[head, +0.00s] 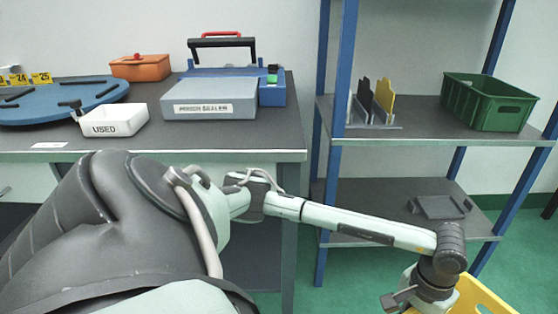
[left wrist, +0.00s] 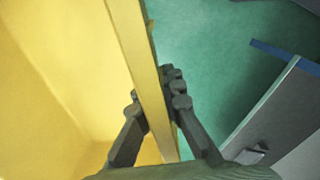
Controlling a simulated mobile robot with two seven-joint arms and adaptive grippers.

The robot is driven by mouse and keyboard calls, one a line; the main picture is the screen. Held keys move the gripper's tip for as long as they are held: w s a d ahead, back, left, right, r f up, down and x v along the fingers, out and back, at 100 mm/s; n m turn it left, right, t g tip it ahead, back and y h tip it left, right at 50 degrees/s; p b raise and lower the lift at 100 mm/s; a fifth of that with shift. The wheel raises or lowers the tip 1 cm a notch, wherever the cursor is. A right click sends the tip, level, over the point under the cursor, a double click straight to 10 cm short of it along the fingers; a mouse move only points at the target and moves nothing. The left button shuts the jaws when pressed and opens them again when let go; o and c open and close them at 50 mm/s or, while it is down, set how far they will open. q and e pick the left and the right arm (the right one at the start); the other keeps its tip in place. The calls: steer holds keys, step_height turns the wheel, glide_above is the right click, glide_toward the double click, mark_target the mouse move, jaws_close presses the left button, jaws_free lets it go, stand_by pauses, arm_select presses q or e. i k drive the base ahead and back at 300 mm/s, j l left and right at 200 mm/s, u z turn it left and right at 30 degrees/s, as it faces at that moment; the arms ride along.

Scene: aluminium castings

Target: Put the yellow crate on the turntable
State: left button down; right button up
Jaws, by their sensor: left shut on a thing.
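The yellow crate (head: 482,298) shows only in part at the bottom right of the head view, low in front of the shelf rack. In the left wrist view its wall (left wrist: 130,50) runs between the fingers, with the crate's inside to the left. My left gripper (head: 425,296) is shut on this wall, one finger on each side, as the left wrist view (left wrist: 156,98) shows. The turntable (head: 50,107) is a blue disc with dark slots on the grey bench at far left, partly cut off by the frame. My right gripper is not in view.
On the bench (head: 240,142) stand a white "USED" tray (head: 113,121), a grey labelled box (head: 210,98), a blue case (head: 271,90) and an orange box (head: 140,68). The blue-posted rack (head: 345,70) holds a green crate (head: 487,102). Green floor (left wrist: 210,60) lies beside the yellow crate.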

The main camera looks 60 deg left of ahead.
mark_target(63, 94)
steer(key=k+u, duration=0.3)
steer(key=u, duration=0.15)
steer(key=k+j+u, duration=0.25)
steer(key=u, duration=0.2)
steer(key=k+j+u, duration=0.25)
steer(key=u, duration=0.25)
steer(key=k+j+u, duration=0.2)
steer(key=j+u, duration=0.25)
